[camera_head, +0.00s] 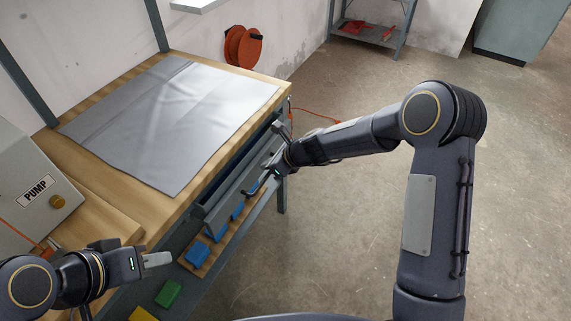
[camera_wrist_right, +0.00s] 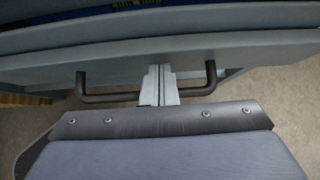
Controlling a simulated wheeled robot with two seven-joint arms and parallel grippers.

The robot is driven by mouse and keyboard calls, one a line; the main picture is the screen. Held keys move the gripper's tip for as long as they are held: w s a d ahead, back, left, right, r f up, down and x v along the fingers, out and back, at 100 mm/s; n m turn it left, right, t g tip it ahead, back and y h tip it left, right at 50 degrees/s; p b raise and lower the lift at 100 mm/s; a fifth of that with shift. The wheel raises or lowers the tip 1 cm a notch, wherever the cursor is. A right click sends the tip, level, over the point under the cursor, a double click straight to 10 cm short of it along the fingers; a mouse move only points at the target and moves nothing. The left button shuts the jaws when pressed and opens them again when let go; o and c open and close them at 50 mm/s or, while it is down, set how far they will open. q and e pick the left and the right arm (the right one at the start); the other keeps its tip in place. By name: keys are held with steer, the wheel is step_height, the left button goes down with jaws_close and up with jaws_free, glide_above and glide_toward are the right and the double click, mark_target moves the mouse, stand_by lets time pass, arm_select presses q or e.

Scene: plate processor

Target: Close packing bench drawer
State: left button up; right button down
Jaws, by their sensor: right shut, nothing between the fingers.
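The packing bench drawer (camera_head: 236,188) is below the bench top, its grey front standing out from the bench edge. In the right wrist view, the drawer front (camera_wrist_right: 250,58) spans the picture, with a gap behind its top edge showing something dark blue inside. A dark bar handle (camera_wrist_right: 110,98) is fixed on it. My right gripper (camera_wrist_right: 160,72) is shut and empty, its fingers crossing the handle's middle towards the front; I cannot tell whether they touch it. It also shows in the head view (camera_head: 264,180). My left gripper (camera_head: 158,259) is near the bench's front edge, away from the drawer; its jaw opening is unclear.
A grey mat (camera_head: 170,115) covers much of the wooden bench top (camera_head: 100,205). A box labelled PUMP (camera_head: 40,190) stands at left. Blue bins (camera_head: 197,253) and a green bin (camera_head: 168,293) sit below the bench. The floor (camera_head: 330,220) right of the bench is clear.

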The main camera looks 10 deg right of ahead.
mark_target(260, 159)
steer(key=shift+w+a+p, duration=0.35)
steer(key=shift+w+a, duration=0.15)
steer(key=shift+a, duration=0.25)
steer(key=shift+w+a+p, duration=0.35)
steer(key=shift+w+a, duration=0.15)
steer(key=shift+a, duration=0.2)
